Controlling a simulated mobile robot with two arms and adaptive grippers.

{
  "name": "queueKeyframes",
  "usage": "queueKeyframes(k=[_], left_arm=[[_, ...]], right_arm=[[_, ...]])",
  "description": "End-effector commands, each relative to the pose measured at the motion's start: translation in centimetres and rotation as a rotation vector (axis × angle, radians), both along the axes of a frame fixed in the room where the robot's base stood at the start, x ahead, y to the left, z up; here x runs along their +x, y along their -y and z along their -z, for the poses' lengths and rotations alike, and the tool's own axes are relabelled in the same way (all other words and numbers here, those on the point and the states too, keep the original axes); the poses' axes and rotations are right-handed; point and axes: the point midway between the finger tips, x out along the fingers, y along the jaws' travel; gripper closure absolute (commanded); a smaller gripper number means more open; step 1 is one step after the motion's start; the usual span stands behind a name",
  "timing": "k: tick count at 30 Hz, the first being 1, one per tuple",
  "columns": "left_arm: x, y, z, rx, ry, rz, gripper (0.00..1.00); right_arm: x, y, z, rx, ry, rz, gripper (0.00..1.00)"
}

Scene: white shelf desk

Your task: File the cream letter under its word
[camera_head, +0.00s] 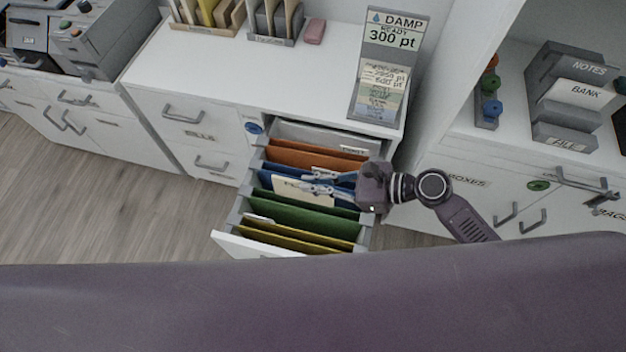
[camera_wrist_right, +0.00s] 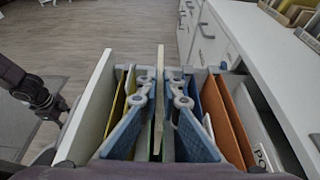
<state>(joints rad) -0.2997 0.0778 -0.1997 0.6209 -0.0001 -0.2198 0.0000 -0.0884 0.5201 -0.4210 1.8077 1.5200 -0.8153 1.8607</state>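The cream letter (camera_head: 300,191) stands in the open file drawer (camera_head: 234,243), between the blue divider (camera_head: 345,211) and the green divider (camera_head: 300,220). In the right wrist view the letter (camera_wrist_right: 160,85) shows edge-on between my fingers. My right gripper (camera_head: 322,182) reaches in from the right with one finger on each side of the letter. Its fingers (camera_wrist_right: 165,98) look parted, with narrow gaps to the letter. The letter's lower part is hidden in the drawer. My left arm shows at the left of the wrist view; its gripper's state is unclear.
Orange dividers (camera_head: 300,155) stand behind the blue one and yellow ones (camera_head: 290,238) near the drawer front. A sign reading DAMP (camera_head: 397,25) stands on the white desktop (camera_head: 250,70). Grey trays marked NOTES, BANK and FILE (camera_head: 565,135) stand at right.

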Motion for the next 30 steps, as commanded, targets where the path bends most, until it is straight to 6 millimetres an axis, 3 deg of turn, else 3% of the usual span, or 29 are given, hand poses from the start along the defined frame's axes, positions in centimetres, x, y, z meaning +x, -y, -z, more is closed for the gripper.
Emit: queueKeyframes(k=[30], left_arm=[[-0.1, -0.2, 3.2, 0.003, -0.002, 0.002, 0.6]], right_arm=[[0.0, 0.0, 5.3, 0.0, 0.0, 0.0, 1.0]])
